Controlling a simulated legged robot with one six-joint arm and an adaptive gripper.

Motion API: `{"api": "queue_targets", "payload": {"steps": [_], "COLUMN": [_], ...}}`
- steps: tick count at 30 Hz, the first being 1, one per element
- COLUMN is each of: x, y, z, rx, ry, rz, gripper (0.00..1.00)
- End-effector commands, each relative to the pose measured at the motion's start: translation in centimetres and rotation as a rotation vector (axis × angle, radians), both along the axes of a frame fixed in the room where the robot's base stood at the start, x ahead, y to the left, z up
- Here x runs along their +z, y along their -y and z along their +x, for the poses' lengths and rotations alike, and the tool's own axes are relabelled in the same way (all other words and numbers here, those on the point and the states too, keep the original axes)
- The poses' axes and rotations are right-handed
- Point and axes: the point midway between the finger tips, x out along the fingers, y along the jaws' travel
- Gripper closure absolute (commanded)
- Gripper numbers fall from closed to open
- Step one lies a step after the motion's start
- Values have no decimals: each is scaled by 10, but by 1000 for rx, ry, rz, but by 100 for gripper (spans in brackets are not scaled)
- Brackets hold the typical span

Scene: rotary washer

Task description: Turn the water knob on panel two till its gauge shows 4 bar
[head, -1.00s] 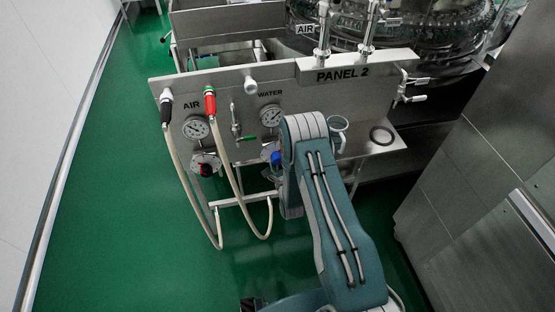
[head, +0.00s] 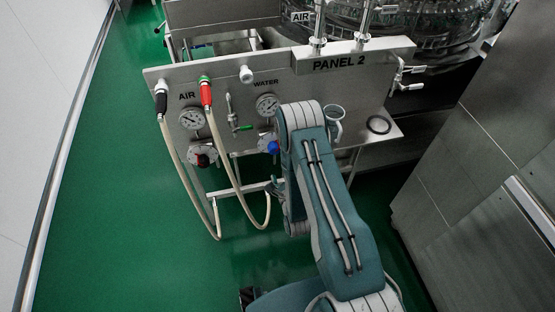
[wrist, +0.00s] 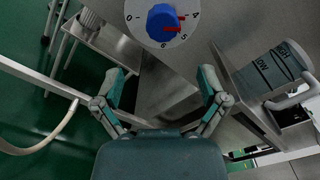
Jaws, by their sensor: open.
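Panel two (head: 325,85) is a steel plate marked PANEL 2. Its blue water knob (head: 272,147) shows in the head view just left of my arm. The water gauge (head: 267,104) sits above the knob; its reading is too small to tell. In the wrist view the blue knob (wrist: 162,22) sits on a white numbered dial (wrist: 135,12) at the top, with a red pointer toward the right, near the 4 to 5 side. My gripper (wrist: 160,82) is open and empty, its two fingers below the knob and apart from it.
Two hoses (head: 239,190) hang in front of the panel. Steel cabinets (head: 480,170) stand right; green floor (head: 110,220) is clear at left.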

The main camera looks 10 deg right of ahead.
Motion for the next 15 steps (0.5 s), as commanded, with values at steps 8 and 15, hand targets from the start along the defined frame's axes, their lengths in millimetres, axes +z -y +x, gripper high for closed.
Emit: {"api": "queue_targets", "payload": {"steps": [8, 15], "x": [0, 0], "y": [0, 0], "z": [-23, -23], "rx": [0, 0], "ry": [0, 0], "rz": [0, -1], "gripper": [8, 8]}}
